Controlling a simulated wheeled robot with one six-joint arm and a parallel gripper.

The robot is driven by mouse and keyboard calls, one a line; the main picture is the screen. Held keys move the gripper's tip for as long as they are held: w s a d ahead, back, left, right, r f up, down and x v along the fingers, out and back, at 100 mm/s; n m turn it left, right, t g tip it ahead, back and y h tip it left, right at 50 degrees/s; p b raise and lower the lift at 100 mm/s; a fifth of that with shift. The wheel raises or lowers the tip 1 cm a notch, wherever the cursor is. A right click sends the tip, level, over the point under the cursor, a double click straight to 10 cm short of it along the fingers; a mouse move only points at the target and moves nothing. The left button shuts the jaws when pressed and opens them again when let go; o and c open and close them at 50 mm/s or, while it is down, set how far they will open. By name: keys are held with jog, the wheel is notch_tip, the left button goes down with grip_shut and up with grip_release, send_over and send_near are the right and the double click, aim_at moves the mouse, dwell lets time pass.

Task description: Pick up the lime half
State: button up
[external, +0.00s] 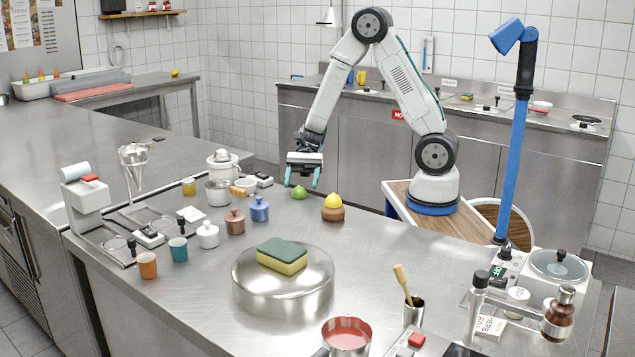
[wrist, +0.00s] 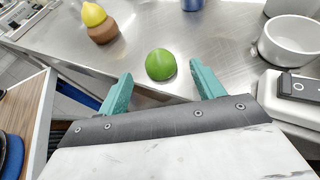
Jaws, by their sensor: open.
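The lime half (external: 299,192) is a small green dome on the steel counter, near the counter's back edge. My gripper (external: 302,176) has teal fingers and hangs just above and behind the lime half, pointing down. In the wrist view my gripper (wrist: 157,82) is open, with nothing between its fingers.
A sponge (external: 282,255) lies on a round steel stand (external: 284,294) in front.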

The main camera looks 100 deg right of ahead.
aim_at(299, 192)
jog(key=shift+x, duration=1.4)
jog(key=c, duration=1.1)
jog(key=shift+o, duration=0.2)
